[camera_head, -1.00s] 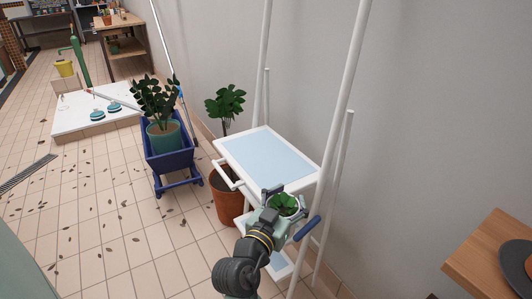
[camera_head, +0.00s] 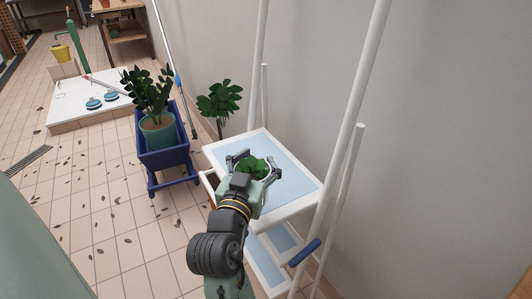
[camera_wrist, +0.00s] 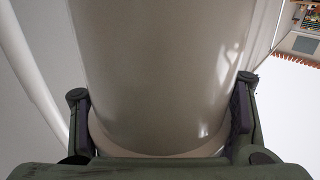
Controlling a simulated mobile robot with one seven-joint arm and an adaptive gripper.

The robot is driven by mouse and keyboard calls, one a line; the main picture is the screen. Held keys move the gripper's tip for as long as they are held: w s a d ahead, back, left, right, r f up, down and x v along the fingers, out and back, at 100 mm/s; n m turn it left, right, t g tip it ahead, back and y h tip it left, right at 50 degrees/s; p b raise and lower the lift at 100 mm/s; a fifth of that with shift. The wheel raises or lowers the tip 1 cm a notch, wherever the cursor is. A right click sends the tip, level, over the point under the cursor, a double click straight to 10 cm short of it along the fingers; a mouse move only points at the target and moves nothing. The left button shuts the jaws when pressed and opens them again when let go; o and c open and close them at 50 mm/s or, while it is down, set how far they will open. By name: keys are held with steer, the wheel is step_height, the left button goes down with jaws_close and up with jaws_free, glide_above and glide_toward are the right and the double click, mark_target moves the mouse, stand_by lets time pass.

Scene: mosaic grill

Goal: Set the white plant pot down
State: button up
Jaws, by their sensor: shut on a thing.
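The white plant pot (camera_wrist: 165,75) fills the middle of the wrist view, between the two fingers of my gripper (camera_wrist: 162,110). In the head view my gripper (camera_head: 254,166) is shut around the pot over the top tray of a white shelf stand (camera_head: 300,205). Only the pot's green leaves (camera_head: 252,167) show clearly there; my arm hides its body. I cannot tell whether the pot's base touches the light-blue tray surface (camera_head: 293,180).
White upright poles (camera_head: 345,90) of the stand rise at the right, by the grey wall. A blue cart (camera_head: 163,157) with a potted plant stands left. A leafy plant (camera_head: 218,100) stands behind the tray. Bare tray surface shows around my gripper.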

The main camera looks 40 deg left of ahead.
steer(key=shift+w+a+f+p, duration=0.4)
steer(key=shift+w+a+f, duration=0.6)
steer(key=shift+w, duration=1.2)
steer(key=shift+w+a+f+p, duration=0.6)
steer(key=shift+w+a, duration=0.65)
steer(key=shift+w, duration=0.95)
steer(key=shift+w+a+f+p, duration=0.25)
steer(key=shift+w+a+f, duration=0.85)
steer(key=shift+w, duration=1.1)
steer(key=o, duration=1.6)
steer(key=shift+o, duration=0.2)
steer(key=shift+r, duration=0.2)
steer(key=shift+s, duration=0.2)
steer(key=b+v, duration=0.2)
steer(key=v, duration=0.9)
steer(key=shift+s+d, duration=0.25)
steer(key=shift+s, duration=0.05)
